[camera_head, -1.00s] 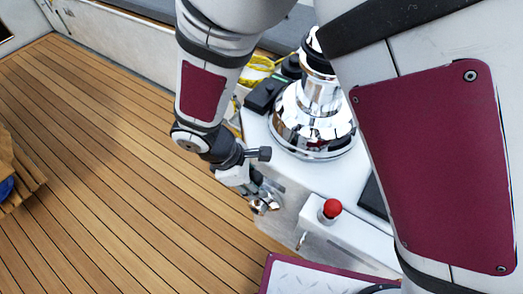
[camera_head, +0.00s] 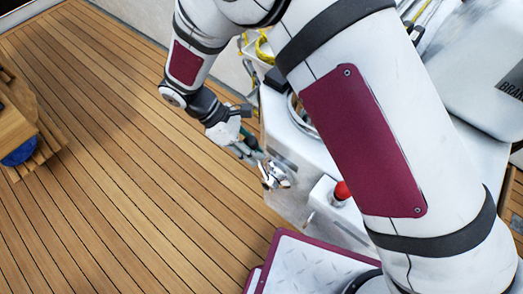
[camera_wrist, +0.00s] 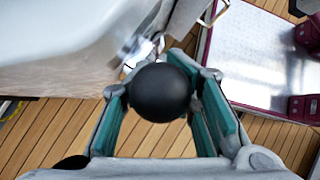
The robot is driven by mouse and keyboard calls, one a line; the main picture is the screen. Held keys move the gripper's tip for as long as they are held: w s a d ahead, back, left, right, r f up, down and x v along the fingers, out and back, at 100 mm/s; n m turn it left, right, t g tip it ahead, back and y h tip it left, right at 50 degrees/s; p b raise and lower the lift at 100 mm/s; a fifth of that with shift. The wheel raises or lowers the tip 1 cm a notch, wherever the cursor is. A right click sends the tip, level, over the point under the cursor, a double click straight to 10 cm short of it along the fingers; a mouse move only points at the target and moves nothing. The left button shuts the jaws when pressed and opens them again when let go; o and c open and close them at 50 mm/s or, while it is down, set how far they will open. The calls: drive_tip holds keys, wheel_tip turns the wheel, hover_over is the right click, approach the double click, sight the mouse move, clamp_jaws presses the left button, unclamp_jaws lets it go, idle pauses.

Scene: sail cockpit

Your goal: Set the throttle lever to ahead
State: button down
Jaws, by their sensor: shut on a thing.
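The throttle lever shows in the wrist view as a round black knob (camera_wrist: 162,92) between my fingers. Its chrome mount (camera_head: 273,176) is on the side of the white cockpit console in the head view. My gripper (camera_head: 245,147) is beside that console face, just above and left of the mount. Its teal-padded fingers lie on both sides of the knob and are shut on it. The lever's shaft is mostly hidden behind the knob and fingers, so its exact angle is hard to tell.
A red knob (camera_head: 342,190) stands on the white console (camera_head: 290,150), close to my arm. My arm hides much of the console top. A wooden table (camera_head: 14,125) is at the far left. The plank floor (camera_head: 110,170) between is clear.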

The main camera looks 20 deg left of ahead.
drive_tip(key=shift+a+r, duration=0.15)
drive_tip(key=shift+a, duration=0.3)
drive_tip(key=c, duration=1.5)
unclamp_jaws()
drive_tip(key=shift+c, duration=0.2)
drive_tip(key=shift+d, duration=0.1)
drive_tip(key=v, duration=1.2)
